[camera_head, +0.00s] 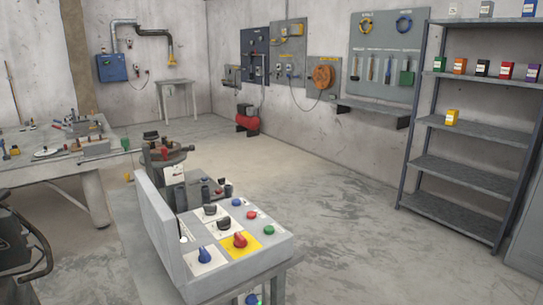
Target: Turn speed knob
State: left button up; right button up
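A grey control box (262,262) with a raised back plate stands in the lower middle of the head view. On its top are a blue knob (205,255) on a white plate, a red knob (240,240) on a yellow plate, and black knobs (210,209) (224,223) on white plates. A blue button (236,202), a red button (251,215) and a green button (269,230) line its right side. The labels are too small to read, so I cannot tell which is the speed knob. Neither of my grippers shows.
A machine with a round top (167,152) stands right behind the box. A cluttered workbench (85,165) is at left, with a dark, curved object (22,245) in front of it. A metal shelf rack (470,135) stands at right. The floor (350,220) between box and rack is clear.

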aim_at(210, 209)
jog(key=i+l+u, duration=0.7)
jog(key=l+u, duration=0.2)
jog(key=i+l+u, duration=0.2)
jog(key=l+u, duration=0.25)
jog(key=l, duration=0.25)
jog(key=i+l+u, duration=0.1)
jog(key=l+u, duration=0.35)
jog(key=l, duration=0.25)
jog(key=l+u, duration=0.45)
jog(key=l, duration=0.25)
jog(key=k+l+u, duration=0.15)
jog(key=l+u, duration=0.3)
jog(key=l, duration=0.25)
